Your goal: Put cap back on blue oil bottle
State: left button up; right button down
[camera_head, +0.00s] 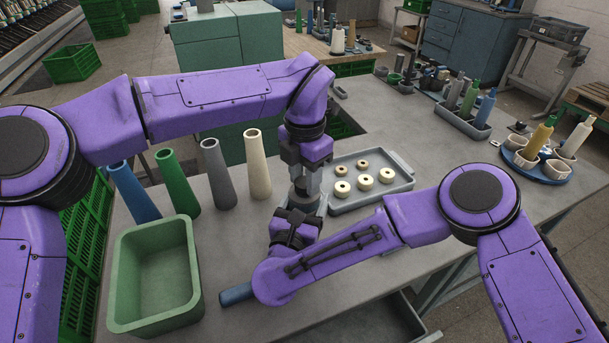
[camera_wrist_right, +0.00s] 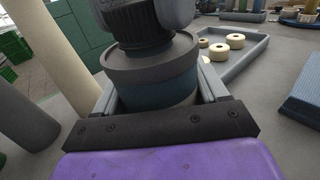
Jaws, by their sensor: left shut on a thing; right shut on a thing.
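The blue oil bottle (camera_wrist_right: 158,94) stands upright between the fingers of my right gripper (camera_head: 298,212), which is shut on it; its dark blue body and grey shoulder show in the right wrist view. A dark ribbed cap (camera_wrist_right: 138,26) sits directly above the shoulder, in line with it; I cannot tell whether it is seated. My left gripper (camera_head: 305,186) points down from above and is shut on the cap; a grey part of it shows at the top of the wrist view. In the head view the grippers and right arm mostly hide bottle and cap.
A grey tray (camera_head: 347,208) with cream rings stands just right of the grippers. Blue, green, grey and cream cones (camera_head: 258,165) stand behind and left. A green bin (camera_head: 122,285) is at front left. A blue cylinder end (camera_head: 237,294) shows beside my right arm.

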pick_arm(q)
jog(key=o, duration=1.3)
jog(key=shift+c, duration=0.2)
notch_tip(320, 180, up, 12)
pick_arm(e)
grip_release()
jog(key=b+v, duration=0.2)
jog(key=v, duration=0.7)
jog(key=shift+s+a, duration=0.15)
jog(key=shift+s, duration=0.2)
pick_arm(q)
notch_tip(320, 180, down, 3)
jog(key=shift+r+b, duration=0.2)
jog(key=shift+b, duration=0.1)
pick_arm(e)
jog(key=shift+s, duration=0.45)
